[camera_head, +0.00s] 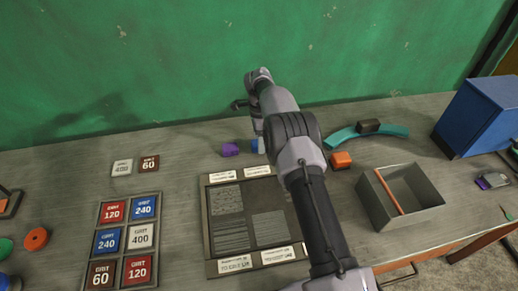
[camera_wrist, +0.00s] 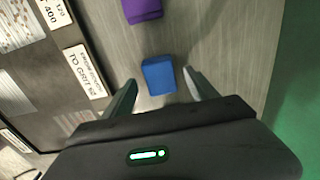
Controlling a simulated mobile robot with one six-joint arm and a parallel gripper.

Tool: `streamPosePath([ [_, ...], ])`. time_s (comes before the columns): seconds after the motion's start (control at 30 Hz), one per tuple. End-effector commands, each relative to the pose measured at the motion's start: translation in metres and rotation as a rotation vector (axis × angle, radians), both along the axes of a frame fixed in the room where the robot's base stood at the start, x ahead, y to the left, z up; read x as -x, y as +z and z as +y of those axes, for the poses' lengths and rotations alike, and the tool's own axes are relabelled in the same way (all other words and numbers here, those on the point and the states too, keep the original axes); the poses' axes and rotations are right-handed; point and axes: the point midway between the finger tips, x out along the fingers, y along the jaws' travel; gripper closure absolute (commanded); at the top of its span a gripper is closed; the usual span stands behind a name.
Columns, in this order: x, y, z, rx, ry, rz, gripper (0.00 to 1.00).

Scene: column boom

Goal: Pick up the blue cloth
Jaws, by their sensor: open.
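A small blue block-shaped piece (camera_wrist: 158,75) lies on the grey bench; it is the only loose blue piece near my gripper and may be the folded cloth. It also shows in the head view (camera_head: 254,145), partly hidden by my arm. My gripper (camera_wrist: 160,78) is open and empty. In the wrist view its two fingers point toward the blue piece, one to each side of it. I cannot tell how high the fingertips are above the bench.
A purple block (camera_head: 230,150) lies just left of the blue piece. A dark board with grit sheets (camera_head: 210,222) is in front. An orange block (camera_head: 341,160), a teal curved piece (camera_head: 395,130) and an open grey bin (camera_head: 415,217) are right. A green wall (camera_head: 150,60) stands behind.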

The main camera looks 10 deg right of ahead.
Motion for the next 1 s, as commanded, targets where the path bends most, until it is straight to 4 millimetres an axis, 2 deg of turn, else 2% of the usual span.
streamPosePath([
  [0.07,0.0,-0.005,0.0,0.0,0.001,-0.002,0.33],
  [0.27,-0.001,-0.004,0.0,0.0,0.0,-0.002,0.35],
  [0.6,-0.001,-0.004,0.0,0.0,0.0,-0.002,0.99],
  [0.87,-0.001,0.0,0.0,0.0,0.0,-0.002,0.99],
  [1.0,-0.001,0.021,0.0,0.0,0.0,-0.004,0.99],
])
